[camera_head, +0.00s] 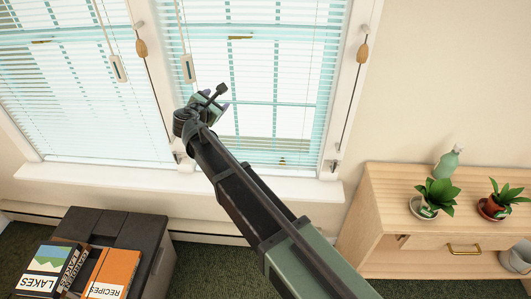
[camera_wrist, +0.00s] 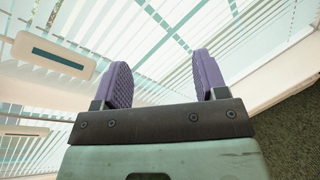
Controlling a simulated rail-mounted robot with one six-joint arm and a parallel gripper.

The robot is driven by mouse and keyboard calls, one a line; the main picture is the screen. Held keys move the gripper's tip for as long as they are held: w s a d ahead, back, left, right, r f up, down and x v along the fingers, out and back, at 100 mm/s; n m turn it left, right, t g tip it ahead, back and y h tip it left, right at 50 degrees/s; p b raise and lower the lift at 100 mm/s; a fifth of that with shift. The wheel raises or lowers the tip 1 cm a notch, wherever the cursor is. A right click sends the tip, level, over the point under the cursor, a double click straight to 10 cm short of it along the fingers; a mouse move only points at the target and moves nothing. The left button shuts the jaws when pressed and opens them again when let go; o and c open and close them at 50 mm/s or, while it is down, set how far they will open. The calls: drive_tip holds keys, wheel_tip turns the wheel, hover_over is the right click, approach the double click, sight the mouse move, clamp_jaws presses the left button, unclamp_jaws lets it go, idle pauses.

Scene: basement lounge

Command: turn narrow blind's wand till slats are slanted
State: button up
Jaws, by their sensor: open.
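The right-hand blind (camera_head: 285,90), seemingly the narrower one, hangs over the window with its slats open enough to show the teal window bars behind. Its wand ends in a pale slotted handle (camera_head: 187,68) near the blind's left edge. My gripper (camera_head: 220,97) is in front of this blind, below and to the right of that handle. In the wrist view its two purple fingers (camera_wrist: 164,78) are apart with nothing between them. A pale slotted handle (camera_wrist: 52,57) lies left of the fingers, apart from them, probably the same wand's.
Another wand handle (camera_head: 118,68) hangs on the left blind (camera_head: 60,100). Cords with wooden tassels hang by the frame, one left (camera_head: 141,48), one right (camera_head: 362,52). The white sill (camera_head: 90,174) is below. A wooden cabinet (camera_head: 385,215) with plants stands right; books lie on a dark box (camera_head: 115,227).

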drive_tip(key=s+d+f+m+g+h+b, duration=0.1)
drive_tip(key=s+d+f+m+g+b, duration=0.1)
drive_tip(key=d+f+m, duration=0.3)
drive_tip(key=s+d+f+m+g+h+b, duration=0.1)
drive_tip(key=s+d+f+m+g+b, duration=0.1)
drive_tip(key=d+f+m+b, duration=0.3)
drive_tip(key=d+f+m+g, duration=0.1)
drive_tip(key=d+f, duration=0.3)
drive_tip(key=d, duration=0.2)
drive_tip(key=shift+s+d+f+g, duration=0.2)
drive_tip(key=shift+s+g, duration=0.1)
drive_tip(key=shift+g, duration=0.1)
drive_tip(key=s+d+f+m+g+y, duration=0.1)
drive_tip(key=s+d+f+m+g, duration=0.4)
drive_tip(key=s+m, duration=0.35)
drive_tip(key=s+d+f+m+g+y, duration=0.1)
drive_tip(key=s+d+m, duration=0.3)
drive_tip(key=d, duration=0.5)
drive_tip(key=s+d+m+g+y, duration=0.3)
drive_tip(key=s+d+m, duration=0.1)
drive_tip(key=s+d, duration=0.5)
drive_tip(key=shift+s+d+f, duration=0.15)
drive_tip(key=shift+d+f, duration=0.05)
drive_tip(key=shift+f, duration=0.15)
drive_tip(key=shift+m, duration=0.25)
